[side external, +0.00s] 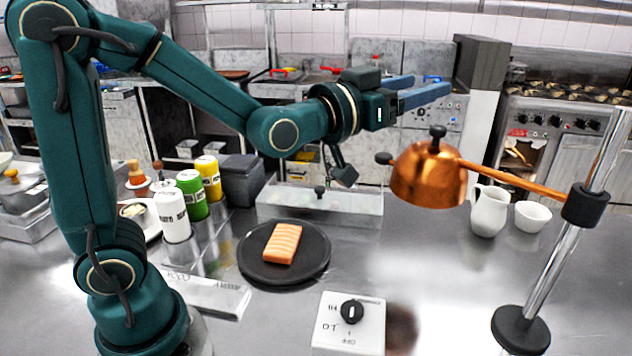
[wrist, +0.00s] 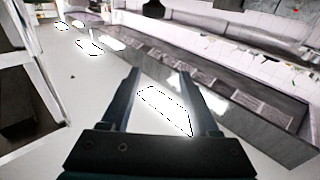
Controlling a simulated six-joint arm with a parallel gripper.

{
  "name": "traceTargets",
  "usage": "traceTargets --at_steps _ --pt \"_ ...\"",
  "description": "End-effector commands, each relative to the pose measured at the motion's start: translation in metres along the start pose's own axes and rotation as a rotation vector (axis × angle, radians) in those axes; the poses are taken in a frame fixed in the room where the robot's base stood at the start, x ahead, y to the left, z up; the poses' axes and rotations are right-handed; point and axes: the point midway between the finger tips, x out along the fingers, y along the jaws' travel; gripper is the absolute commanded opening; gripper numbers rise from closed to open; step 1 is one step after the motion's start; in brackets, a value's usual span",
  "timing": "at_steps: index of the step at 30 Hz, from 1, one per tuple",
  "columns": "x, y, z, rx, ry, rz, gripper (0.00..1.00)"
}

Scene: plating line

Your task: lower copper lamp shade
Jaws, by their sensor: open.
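The copper lamp shade (side external: 428,182) hangs raised over the steel counter on a copper arm (side external: 512,181). The arm runs to a black clamp (side external: 586,205) on a chrome pole (side external: 562,262). A dark knob (side external: 384,158) sticks out at the shade's left side, and a black cap (side external: 437,132) sits on top. My gripper (side external: 431,87) is open and empty, above the shade and apart from it, with its fingers pointing right. In the wrist view my gripper (wrist: 158,74) shows two spread fingers with nothing between them; I cannot make out the shade there.
A salmon piece (side external: 282,243) lies on a dark round plate (side external: 313,268), left of the shade. A white dial box (side external: 330,335) is in front. A white pitcher (side external: 490,210) and bowl (side external: 532,217) stand behind the pole. Several bottles (side external: 190,195) stand left.

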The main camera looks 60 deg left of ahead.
Motion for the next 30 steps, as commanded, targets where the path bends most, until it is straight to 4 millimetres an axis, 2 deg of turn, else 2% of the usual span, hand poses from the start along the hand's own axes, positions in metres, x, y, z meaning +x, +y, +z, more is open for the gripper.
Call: traceTargets --at_steps 3,6,9,14,24,30 --pt "0.015 0.005 0.025 0.007 0.000 -0.002 0.61" --pt "0.021 0.009 0.048 0.011 -0.045 0.004 0.61" --pt "0.022 0.012 0.061 0.015 -0.076 0.011 0.61" --pt "0.029 0.014 0.066 0.016 -0.087 0.014 0.61" --pt "0.063 0.014 0.068 0.016 -0.086 0.014 0.61" --pt "0.072 0.014 0.069 0.016 -0.087 0.014 0.61"
